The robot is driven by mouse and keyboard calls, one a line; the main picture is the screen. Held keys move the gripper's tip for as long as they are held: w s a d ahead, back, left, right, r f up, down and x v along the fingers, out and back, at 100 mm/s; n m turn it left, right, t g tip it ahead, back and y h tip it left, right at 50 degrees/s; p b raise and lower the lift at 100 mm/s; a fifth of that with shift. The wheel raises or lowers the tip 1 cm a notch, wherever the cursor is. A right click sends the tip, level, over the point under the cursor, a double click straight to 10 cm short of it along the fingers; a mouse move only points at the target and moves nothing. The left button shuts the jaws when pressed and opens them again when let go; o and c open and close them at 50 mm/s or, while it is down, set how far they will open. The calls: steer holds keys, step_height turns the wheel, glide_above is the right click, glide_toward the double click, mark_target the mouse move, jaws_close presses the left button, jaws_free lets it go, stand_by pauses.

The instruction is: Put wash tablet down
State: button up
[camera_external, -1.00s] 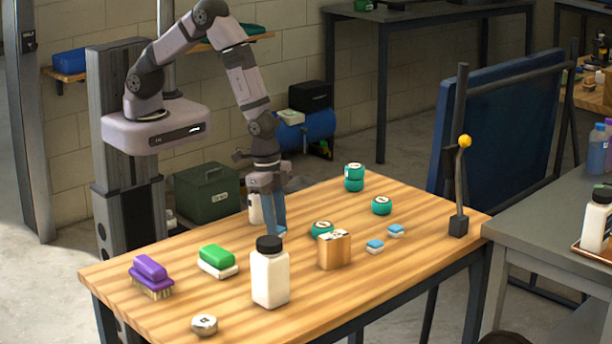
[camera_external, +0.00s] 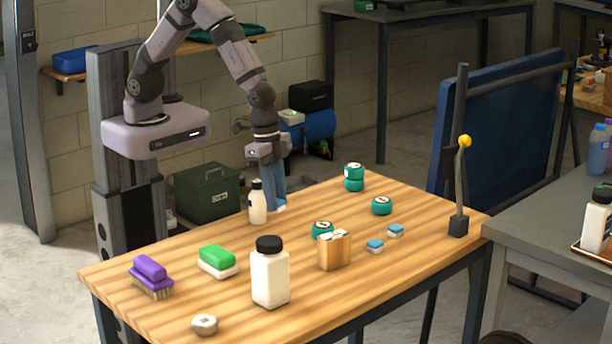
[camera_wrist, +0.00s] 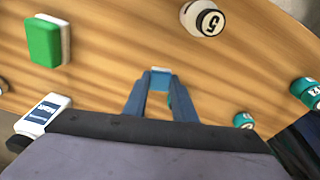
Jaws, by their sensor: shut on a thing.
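My gripper (camera_external: 277,204) is shut on a wash tablet (camera_external: 280,209), a small blue and white block at its fingertips. In the wrist view, the tablet (camera_wrist: 160,79) sits between the two blue fingers with the wooden table beyond it. The gripper points down near the table's back edge, just right of a small white bottle (camera_external: 258,205). I cannot tell the exact gap between tablet and table. Two similar blue and white tablets (camera_external: 375,246) (camera_external: 395,231) lie on the table (camera_external: 205,290) to the right, behind a tan box.
Several teal tins (camera_external: 382,205) are at the back right. A post with a yellow knob (camera_external: 464,141) rises at the right end.

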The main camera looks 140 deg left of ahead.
steer(key=shift+r, duration=1.3)
steer(key=s+d+m+p, duration=0.3)
steer(key=d+p, duration=0.3)
steer(key=d, duration=0.6)
steer(key=m+h+p, duration=0.1)
steer(key=m+p, duration=0.3)
steer(key=p, duration=0.1)
glide_above(179, 250)
steer(key=f+b, duration=0.4)
steer(key=f, duration=0.1)
steer(key=shift+s+a+b, duration=0.1)
steer(key=shift+s+b, duration=0.25)
steer(key=shift+f+b, duration=0.6)
steer(key=shift+f, duration=1.8)
steer(key=shift+f, duration=0.1)
